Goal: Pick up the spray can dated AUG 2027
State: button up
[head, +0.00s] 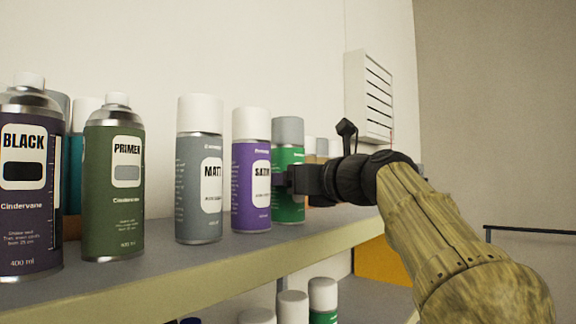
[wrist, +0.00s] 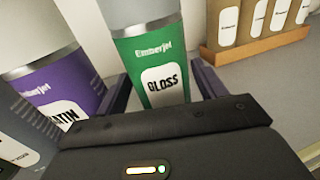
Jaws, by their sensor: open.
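A green spray can with a grey cap, labelled GLOSS (wrist: 155,60), stands upright on the shelf; it also shows in the head view (head: 288,155), partly hidden by my gripper. My gripper (wrist: 162,88) is open, with one finger on each side of the green can. In the head view my gripper (head: 286,180) reaches in from the right at the can's mid-height. A purple SATIN can (head: 250,180) stands just left of it, also in the wrist view (wrist: 62,85). A grey MATT can (head: 199,170) is further left. No AUG 2027 date is legible on any can.
A green PRIMER can (head: 113,190) and a dark BLACK can (head: 27,215) stand at the left of the shelf (head: 150,268), with more cans behind. A tray of small bottles (wrist: 262,40) is beyond the green can. Several cans stand below.

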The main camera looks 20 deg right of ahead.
jog(key=p+x, duration=0.1)
jog(key=x, duration=0.1)
jog(key=shift+w+a+r, duration=0.1)
jog(key=shift+w+r, duration=0.05)
jog(key=shift+w, duration=0.2)
jog(key=shift+w+a, duration=0.15)
jog(key=shift+w, duration=0.25)
jog(key=shift+s, duration=0.15)
jog(key=c, duration=1.1)
jog(key=shift+o, duration=0.2)
jog(key=shift+r, duration=0.1)
